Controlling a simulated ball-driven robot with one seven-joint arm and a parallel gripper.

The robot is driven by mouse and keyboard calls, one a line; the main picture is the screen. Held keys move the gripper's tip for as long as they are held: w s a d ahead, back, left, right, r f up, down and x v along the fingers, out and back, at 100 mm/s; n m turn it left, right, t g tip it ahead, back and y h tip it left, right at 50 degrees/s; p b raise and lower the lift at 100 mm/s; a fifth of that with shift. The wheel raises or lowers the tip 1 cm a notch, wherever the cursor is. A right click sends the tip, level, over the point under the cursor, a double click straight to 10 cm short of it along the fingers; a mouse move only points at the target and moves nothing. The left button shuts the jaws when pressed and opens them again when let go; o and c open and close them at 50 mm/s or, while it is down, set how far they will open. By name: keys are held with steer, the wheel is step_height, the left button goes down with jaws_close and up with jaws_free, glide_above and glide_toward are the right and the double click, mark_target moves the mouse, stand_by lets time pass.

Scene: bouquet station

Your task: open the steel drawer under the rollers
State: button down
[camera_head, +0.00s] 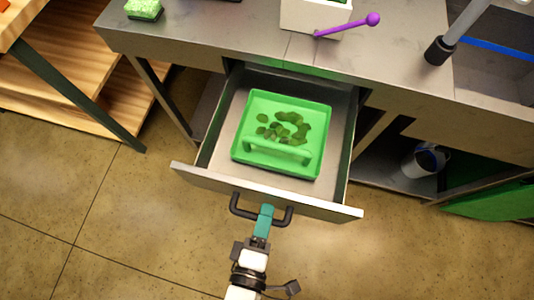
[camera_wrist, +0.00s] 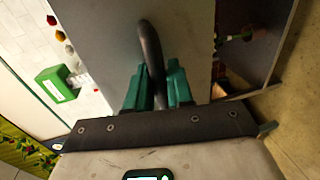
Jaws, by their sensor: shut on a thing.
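The steel drawer (camera_head: 222,128) is pulled well out from under the grey counter in the head view. Its front panel (camera_head: 330,207) carries a dark bar handle (camera_head: 242,212). My gripper (camera_head: 265,213) is shut on the handle, with its teal fingers around the middle of the bar. In the wrist view the handle (camera_wrist: 150,50) passes between the teal fingers (camera_wrist: 158,85). A green tray (camera_head: 240,140) with a raised handle lies in the drawer and holds several dark green leaf-like pieces. The rollers cannot be made out clearly.
On the counter (camera_head: 210,30) stand a white box (camera_head: 300,18), a purple ball-ended stick (camera_head: 345,26) and a green block (camera_head: 143,8). A wooden shelf unit (camera_head: 70,80) is at left. A bucket (camera_head: 425,160) stands under the counter at right. The floor in front is clear.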

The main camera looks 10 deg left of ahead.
steer(key=c, duration=1.2)
jaws_free()
steer(key=shift+s, duration=0.15)
steer(key=v, duration=1)
steer(key=shift+s+b, duration=0.25)
steer(key=shift+b, duration=0.1)
